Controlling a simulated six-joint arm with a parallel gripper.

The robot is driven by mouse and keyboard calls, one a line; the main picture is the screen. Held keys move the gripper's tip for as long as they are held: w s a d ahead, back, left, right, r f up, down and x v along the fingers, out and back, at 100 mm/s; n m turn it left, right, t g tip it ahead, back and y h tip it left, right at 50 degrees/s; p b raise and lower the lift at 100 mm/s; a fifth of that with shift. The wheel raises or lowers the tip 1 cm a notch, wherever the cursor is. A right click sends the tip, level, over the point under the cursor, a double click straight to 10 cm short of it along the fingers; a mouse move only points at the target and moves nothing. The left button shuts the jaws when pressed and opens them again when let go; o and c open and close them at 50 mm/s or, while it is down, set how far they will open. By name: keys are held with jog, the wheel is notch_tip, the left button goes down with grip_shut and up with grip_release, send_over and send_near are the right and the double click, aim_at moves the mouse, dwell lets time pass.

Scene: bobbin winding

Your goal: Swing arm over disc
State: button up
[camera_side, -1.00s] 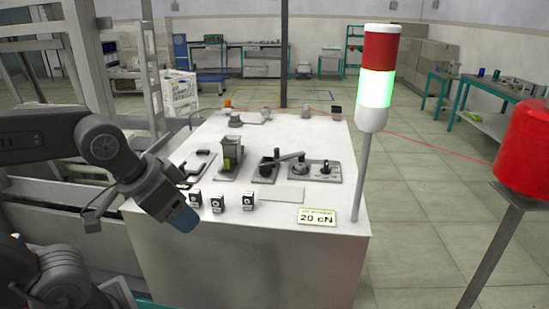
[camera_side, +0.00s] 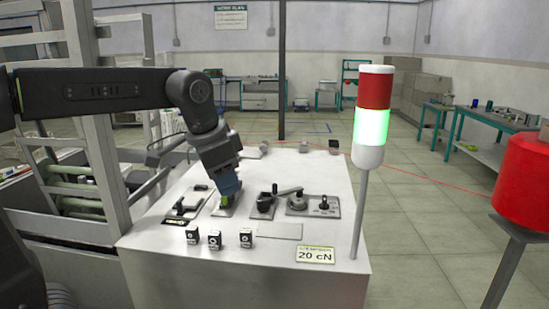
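A grey swing arm (camera_side: 285,193) slants across the plates in the middle of the white bench top. Its left end is at a dark knob (camera_side: 265,203), and its right end is by a round grey disc (camera_side: 297,203). My gripper (camera_side: 224,195) points down at the bench, left of the swing arm and apart from it. It is over a plate with a small green part (camera_side: 222,203). The gripper's blue end section shows, but its fingertips are too small and covered to tell whether they are open or shut, or on anything.
A lever plate (camera_side: 186,203) lies left of my gripper. Several small black-and-white switches (camera_side: 215,240) and a "20 cN" sign (camera_side: 315,255) line the bench front. A signal tower (camera_side: 372,115) lit green stands at the right front corner. A red spool (camera_side: 523,180) is at far right.

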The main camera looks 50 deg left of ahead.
jog(key=w+a+r+m+g, duration=0.1)
jog(key=w+a+m+g, duration=0.15)
jog(key=w, duration=0.85)
jog(key=m, duration=0.3)
send_over(275, 184)
notch_tip(275, 184, down, 3)
jog(key=shift+a+f+g, duration=0.1)
jog(key=shift+f+g, duration=0.05)
jog(key=shift+g, duration=0.3)
jog(key=shift+f, duration=3.65)
jog(key=c, duration=0.5)
jog(key=shift+d, duration=0.2)
jog(key=shift+s+d, duration=0.1)
jog(key=shift+d, duration=0.65)
